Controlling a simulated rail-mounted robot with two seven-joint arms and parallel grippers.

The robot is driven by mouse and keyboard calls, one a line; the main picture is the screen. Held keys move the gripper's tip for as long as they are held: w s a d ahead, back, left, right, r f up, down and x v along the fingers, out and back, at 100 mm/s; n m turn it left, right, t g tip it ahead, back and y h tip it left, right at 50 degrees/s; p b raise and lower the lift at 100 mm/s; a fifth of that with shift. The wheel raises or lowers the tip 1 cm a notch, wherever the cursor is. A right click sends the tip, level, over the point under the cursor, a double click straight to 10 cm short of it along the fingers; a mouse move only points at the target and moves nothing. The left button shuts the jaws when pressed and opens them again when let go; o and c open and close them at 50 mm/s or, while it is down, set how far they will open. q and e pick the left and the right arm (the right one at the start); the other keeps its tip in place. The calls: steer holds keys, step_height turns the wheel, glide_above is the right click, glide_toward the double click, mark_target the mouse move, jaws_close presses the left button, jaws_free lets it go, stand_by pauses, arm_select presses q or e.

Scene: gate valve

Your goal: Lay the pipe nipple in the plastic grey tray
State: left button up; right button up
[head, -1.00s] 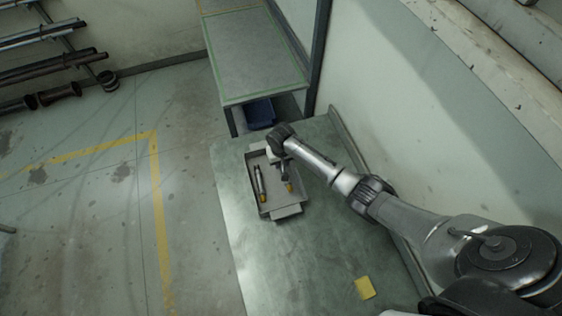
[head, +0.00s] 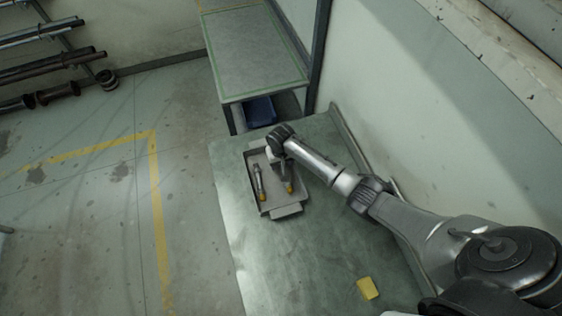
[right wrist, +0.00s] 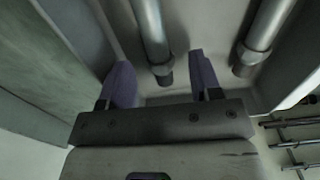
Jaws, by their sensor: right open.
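The grey tray (head: 285,211) lies on the green table, with two short metal pipe pieces in it. One pipe piece (head: 258,178), with a yellow end, lies along the left side. The other, which I take as the pipe nipple (head: 290,188), lies to the right, partly hidden by my right gripper (head: 282,176). In the right wrist view the open purple fingers (right wrist: 159,72) stand apart on either side of this pipe nipple (right wrist: 150,35), with gaps visible. The left pipe piece (right wrist: 265,35) lies outside the fingers there. My left gripper is not in view.
A yellow block (head: 367,288) lies on the near part of the green table (head: 300,255), with clear surface around it. The wall (head: 400,130) runs close along the right. A shelf unit (head: 250,55) with a blue bin (head: 260,111) stands behind.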

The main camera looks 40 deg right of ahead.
step_height(320, 180, up, 14)
steer(key=p, duration=0.1)
stand_by(0.6)
steer(key=shift+f, duration=0.1)
stand_by(0.5)
